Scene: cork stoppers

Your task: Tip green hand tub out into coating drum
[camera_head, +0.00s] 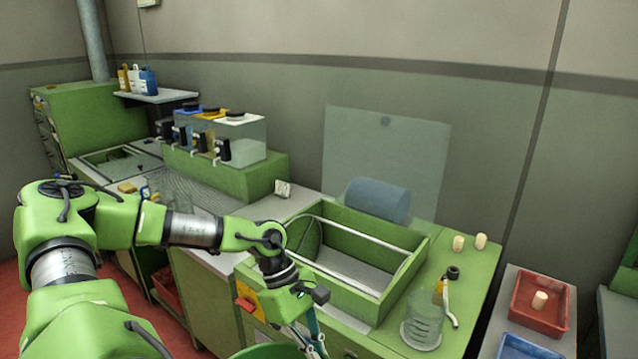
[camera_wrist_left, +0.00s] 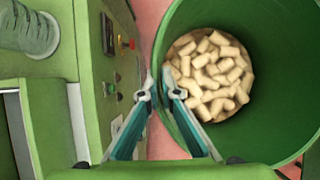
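The green hand tub (camera_wrist_left: 270,105) is round and holds many pale cork stoppers (camera_wrist_left: 212,75) at its bottom. A slice of its rim shows at the bottom edge of the head view (camera_head: 268,352). My left gripper (camera_wrist_left: 160,88) has its fingers close together on either side of the tub's near wall, pinching the rim. In the head view the gripper (camera_head: 316,346) is in front of the bench, partly cut off. A blue-grey cylinder (camera_head: 378,200) lies behind an open green box (camera_head: 395,290) on the bench; I cannot tell which is the coating drum. My right gripper is out of view.
A glass beaker (camera_head: 422,322), small bottle (camera_head: 453,273) and two pale stoppers (camera_head: 458,243) stand right of the box. A red tray (camera_head: 541,305) and a blue tray (camera_head: 522,348) lie further right. Dispensers (camera_head: 235,140) stand back left. The bench front has knobs (camera_wrist_left: 128,44).

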